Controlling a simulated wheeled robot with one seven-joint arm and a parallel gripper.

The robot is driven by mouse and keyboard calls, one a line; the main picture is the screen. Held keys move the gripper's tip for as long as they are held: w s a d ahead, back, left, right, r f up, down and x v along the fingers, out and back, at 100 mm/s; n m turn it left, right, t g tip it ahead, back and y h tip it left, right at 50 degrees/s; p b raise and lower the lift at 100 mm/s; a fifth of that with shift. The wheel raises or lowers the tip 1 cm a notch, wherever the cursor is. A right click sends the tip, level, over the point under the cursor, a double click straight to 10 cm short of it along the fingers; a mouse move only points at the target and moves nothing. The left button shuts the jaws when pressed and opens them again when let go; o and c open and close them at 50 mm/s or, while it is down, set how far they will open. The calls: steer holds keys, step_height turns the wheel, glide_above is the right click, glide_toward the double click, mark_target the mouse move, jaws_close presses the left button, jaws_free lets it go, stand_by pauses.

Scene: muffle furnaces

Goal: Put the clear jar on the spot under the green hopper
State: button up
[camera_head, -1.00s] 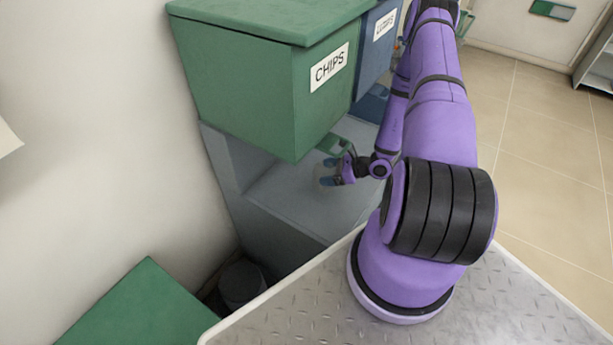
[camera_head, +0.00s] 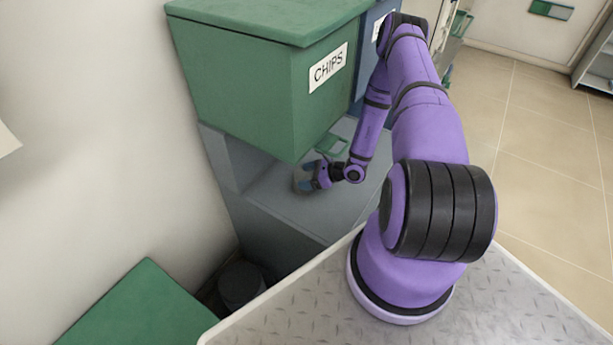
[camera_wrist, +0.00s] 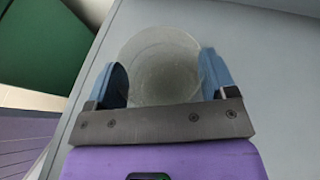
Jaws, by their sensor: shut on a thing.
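The clear jar (camera_wrist: 160,62) is between the two blue fingertips of my gripper (camera_wrist: 165,85) in the wrist view, with a finger against each side. In the head view my gripper (camera_head: 307,178) is low over the grey shelf (camera_head: 345,205), near its front left edge. The jar shows there only as a faint pale shape at the fingertips. The green hopper (camera_head: 240,85), labelled CHIPS, hangs above the shelf, just behind and above the gripper. I cannot tell whether the jar touches the shelf. The spot itself cannot be made out.
A blue hopper (camera_head: 365,50) stands right of the green one, partly behind my arm. A green surface (camera_head: 140,310) and a dark round bin (camera_head: 240,285) are at the lower left. The wall is close on the left. Tiled floor (camera_head: 545,150) is open at right.

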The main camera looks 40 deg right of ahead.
steer(key=shift+f, duration=0.1)
steer(key=shift+f, duration=0.1)
steer(key=o, duration=0.9)
steer(key=v, duration=1.2)
